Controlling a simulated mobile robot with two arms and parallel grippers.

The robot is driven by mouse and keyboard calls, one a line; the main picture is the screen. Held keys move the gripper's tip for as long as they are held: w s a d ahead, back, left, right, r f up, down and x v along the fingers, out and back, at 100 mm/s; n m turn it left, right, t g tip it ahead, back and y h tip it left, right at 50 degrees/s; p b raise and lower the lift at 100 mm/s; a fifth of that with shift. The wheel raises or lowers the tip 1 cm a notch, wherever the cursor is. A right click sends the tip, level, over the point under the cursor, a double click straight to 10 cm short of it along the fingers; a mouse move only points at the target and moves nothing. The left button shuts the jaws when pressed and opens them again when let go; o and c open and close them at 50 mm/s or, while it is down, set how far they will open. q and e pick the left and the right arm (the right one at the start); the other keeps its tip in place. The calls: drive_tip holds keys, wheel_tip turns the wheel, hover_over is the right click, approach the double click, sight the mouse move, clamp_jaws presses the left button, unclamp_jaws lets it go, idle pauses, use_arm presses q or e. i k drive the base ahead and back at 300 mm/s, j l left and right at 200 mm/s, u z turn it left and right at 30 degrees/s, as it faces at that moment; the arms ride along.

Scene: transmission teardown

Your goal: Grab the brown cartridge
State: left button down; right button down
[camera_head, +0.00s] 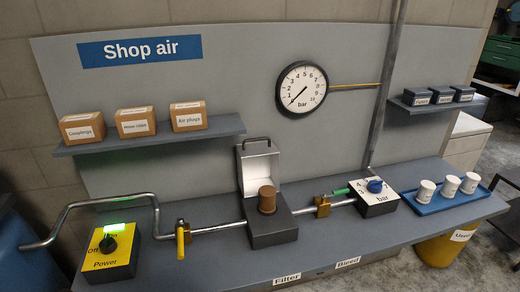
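The brown cartridge (267,199) stands upright in the middle of the bench, on a dark grey filter block (273,233). The block's light cover (260,168) is raised behind the cartridge, with a handle on top. The cartridge is in plain view from the front. Neither of my grippers shows in the head view.
Metal pipes with brass fittings run left and right of the block. A yellow power box (110,256) stands left, and a regulator box (374,198) right. Three white cylinders stand on a blue tray (445,205). Shelves with boxes hang above.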

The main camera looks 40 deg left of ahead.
sight(268, 194)
drive_tip(key=i+u, duration=0.1)
drive_tip(key=u, duration=0.65)
